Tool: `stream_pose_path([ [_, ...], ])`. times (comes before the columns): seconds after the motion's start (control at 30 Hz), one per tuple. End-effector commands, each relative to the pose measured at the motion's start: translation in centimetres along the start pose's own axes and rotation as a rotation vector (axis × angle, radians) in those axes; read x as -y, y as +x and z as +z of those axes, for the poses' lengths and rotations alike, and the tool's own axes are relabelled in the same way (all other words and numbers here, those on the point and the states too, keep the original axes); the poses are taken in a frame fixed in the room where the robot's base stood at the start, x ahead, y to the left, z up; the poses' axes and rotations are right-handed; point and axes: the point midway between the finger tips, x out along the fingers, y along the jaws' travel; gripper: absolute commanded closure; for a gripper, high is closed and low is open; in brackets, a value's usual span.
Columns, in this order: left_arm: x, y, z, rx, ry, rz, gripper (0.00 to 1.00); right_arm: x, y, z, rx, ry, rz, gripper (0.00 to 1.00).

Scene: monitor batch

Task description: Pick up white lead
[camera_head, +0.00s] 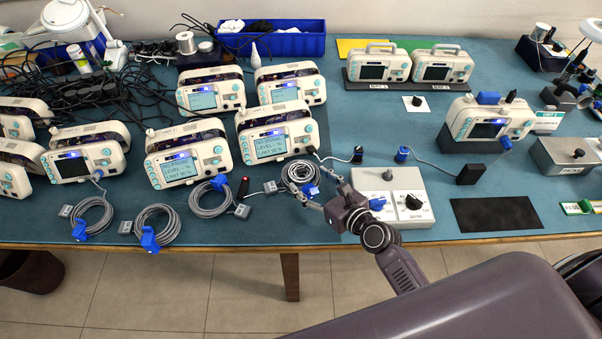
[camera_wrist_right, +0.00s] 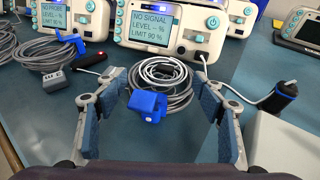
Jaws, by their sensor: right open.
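A coiled pale grey-white lead (camera_head: 300,170) with a blue clip (camera_head: 311,191) lies on the blue bench mat, in front of a monitor. In the right wrist view the coil (camera_wrist_right: 161,70) lies between and beyond the fingers, with its blue clip (camera_wrist_right: 148,105) on the near side. My right gripper (camera_head: 313,183) is open and empty, its fingers spread toward the coil from the lower right. In the right wrist view the gripper (camera_wrist_right: 160,86) has one finger on each side of the clip. Contact cannot be told. My left gripper is not in view.
Several other grey coiled leads (camera_head: 207,199) with blue clips lie to the left. A monitor reading NO SIGNAL (camera_head: 275,142) stands behind the coil. A red-tipped black pen-like item (camera_head: 242,188) lies left.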

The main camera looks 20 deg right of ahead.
Motion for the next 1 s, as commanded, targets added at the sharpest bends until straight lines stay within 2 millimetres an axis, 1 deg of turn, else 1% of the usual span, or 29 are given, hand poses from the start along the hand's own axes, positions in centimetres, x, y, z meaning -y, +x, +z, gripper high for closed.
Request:
stream_pose_path([
  [0.03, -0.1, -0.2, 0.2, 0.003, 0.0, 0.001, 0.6, 0.3, 0.8, 0.5, 0.002, -0.004, 0.0, 0.37],
  [0.1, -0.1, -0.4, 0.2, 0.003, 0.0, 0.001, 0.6, 0.5, 1.8, 0.7, 0.002, -0.006, -0.001, 0.37],
  [0.23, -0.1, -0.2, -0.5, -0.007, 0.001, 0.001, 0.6, 0.5, 3.4, 0.5, 0.001, -0.003, -0.001, 0.37],
  [0.4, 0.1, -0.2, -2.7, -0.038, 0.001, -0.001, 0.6, 0.5, 4.0, 0.4, -0.002, -0.003, 0.0, 0.37],
  [0.47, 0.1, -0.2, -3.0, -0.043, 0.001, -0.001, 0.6, 0.4, 4.0, 0.4, -0.002, -0.003, 0.0, 0.37],
  [0.57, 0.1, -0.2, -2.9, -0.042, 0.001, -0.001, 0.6, 0.4, 4.0, 0.3, -0.003, -0.003, 0.001, 0.37],
  [0.67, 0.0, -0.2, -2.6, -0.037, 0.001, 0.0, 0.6, 0.4, 4.0, 0.3, -0.003, -0.003, 0.001, 0.46],
  [0.9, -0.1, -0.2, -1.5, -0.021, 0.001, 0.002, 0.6, 0.4, 4.0, 0.2, -0.005, -0.003, 0.0, 0.72],
  [1.0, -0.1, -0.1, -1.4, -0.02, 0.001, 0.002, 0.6, 0.5, 4.0, 0.2, -0.005, -0.003, 0.0, 0.82],
])
